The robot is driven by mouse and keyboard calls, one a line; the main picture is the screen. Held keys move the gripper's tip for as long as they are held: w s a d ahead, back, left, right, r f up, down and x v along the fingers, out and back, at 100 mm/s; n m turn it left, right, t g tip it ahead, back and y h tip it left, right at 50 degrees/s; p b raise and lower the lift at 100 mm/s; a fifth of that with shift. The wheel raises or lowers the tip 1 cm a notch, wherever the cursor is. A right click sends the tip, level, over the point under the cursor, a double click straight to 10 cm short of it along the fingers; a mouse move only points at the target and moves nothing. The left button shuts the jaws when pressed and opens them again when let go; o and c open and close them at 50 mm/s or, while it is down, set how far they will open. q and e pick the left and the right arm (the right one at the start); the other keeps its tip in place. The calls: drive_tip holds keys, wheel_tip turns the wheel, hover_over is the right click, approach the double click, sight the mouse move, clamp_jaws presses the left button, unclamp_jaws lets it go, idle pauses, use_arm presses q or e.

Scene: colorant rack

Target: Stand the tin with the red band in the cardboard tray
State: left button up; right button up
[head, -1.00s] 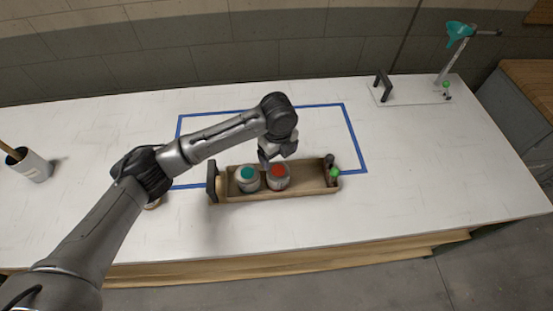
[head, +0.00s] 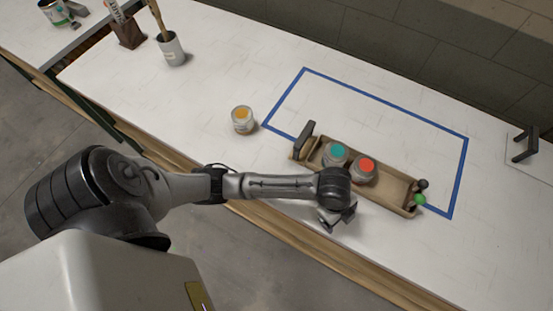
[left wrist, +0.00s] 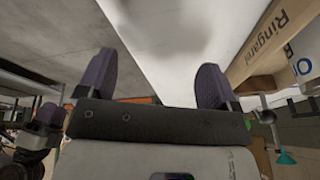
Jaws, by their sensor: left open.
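The tin with the red top (head: 367,166) stands upright in the middle of the cardboard tray (head: 397,188) in the head view. A tin with a teal top (head: 338,150) stands beside it, to its left. My left gripper (head: 336,217) is just in front of the tray's near side, apart from the tins. In the left wrist view the gripper (left wrist: 155,78) is open with nothing between its fingers, and the tray wall (left wrist: 275,35) shows at upper right.
A tin with an orange top (head: 242,118) stands on the white table left of the tray. Blue tape (head: 385,97) outlines a rectangle around the tray's far side. A grey cup (head: 172,48) holds sticks. The tray has a dark upright handle (head: 304,137) at its left end.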

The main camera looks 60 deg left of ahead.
use_arm(q)
drive_tip(key=s+a+f+n+t+y, duration=0.1)
drive_tip(key=s+a+n, duration=0.4)
drive_tip(key=s+n, duration=0.2)
drive_tip(key=s+a+n+y, duration=0.2)
drive_tip(key=s+a+n, duration=0.4)
drive_tip(key=s, duration=0.6)
drive_tip(key=shift+a+f+n+t, duration=0.25)
drive_tip(key=shift+f+n+t, duration=0.15)
drive_tip(key=shift+n, duration=0.1)
